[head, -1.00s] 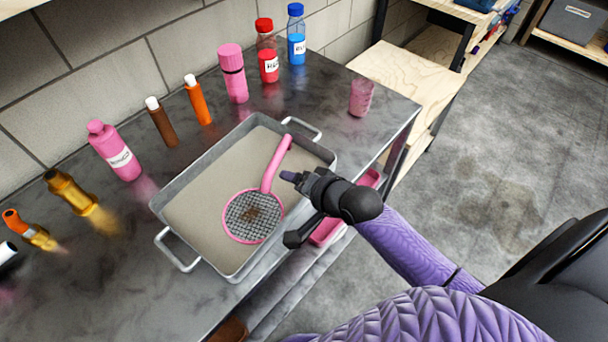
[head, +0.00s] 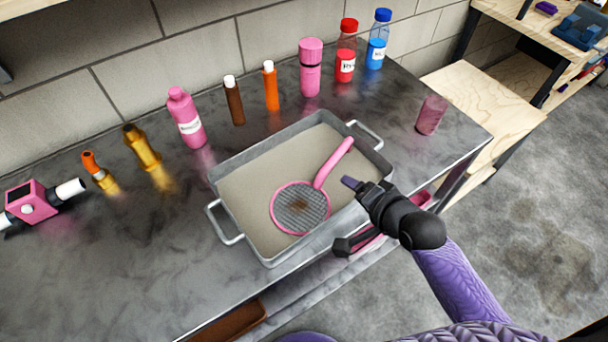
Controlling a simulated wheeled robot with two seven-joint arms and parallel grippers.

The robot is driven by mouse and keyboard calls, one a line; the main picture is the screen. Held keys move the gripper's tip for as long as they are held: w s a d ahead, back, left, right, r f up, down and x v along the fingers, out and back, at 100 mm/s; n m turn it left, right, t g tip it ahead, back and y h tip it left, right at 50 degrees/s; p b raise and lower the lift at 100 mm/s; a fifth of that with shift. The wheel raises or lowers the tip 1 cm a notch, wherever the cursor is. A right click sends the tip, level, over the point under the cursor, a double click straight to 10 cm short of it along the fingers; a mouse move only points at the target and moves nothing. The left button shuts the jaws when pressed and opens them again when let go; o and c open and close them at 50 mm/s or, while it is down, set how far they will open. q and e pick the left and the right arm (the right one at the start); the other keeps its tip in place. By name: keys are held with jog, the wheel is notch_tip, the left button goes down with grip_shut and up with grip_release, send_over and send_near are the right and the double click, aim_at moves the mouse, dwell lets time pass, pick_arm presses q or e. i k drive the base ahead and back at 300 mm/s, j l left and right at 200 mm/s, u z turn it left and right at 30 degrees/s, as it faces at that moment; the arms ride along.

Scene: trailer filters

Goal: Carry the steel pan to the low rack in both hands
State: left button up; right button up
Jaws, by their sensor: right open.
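The steel pan (head: 262,246) stands on the dark counter, a deep rectangular tray with a wire handle at its left end and another at its upper right end. A pink round strainer (head: 301,207) with a mesh disc lies inside it, its handle pointing to the upper right. My right gripper (head: 345,213) is open and empty at the pan's right front side, its fingers spread near the rim. I cannot tell whether it touches the pan. My left gripper is out of view. I cannot pick out the low rack with certainty.
Bottles line the wall side: a pink bottle (head: 186,117), a brown tube (head: 234,100), an orange tube (head: 271,86), a red bottle (head: 346,52) and a blue one (head: 377,42). A pink cup (head: 431,115) stands near the counter's right end. A wooden shelf (head: 484,98) lies beyond.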

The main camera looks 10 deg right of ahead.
aim_at(466, 105)
jog(key=z, duration=1.55)
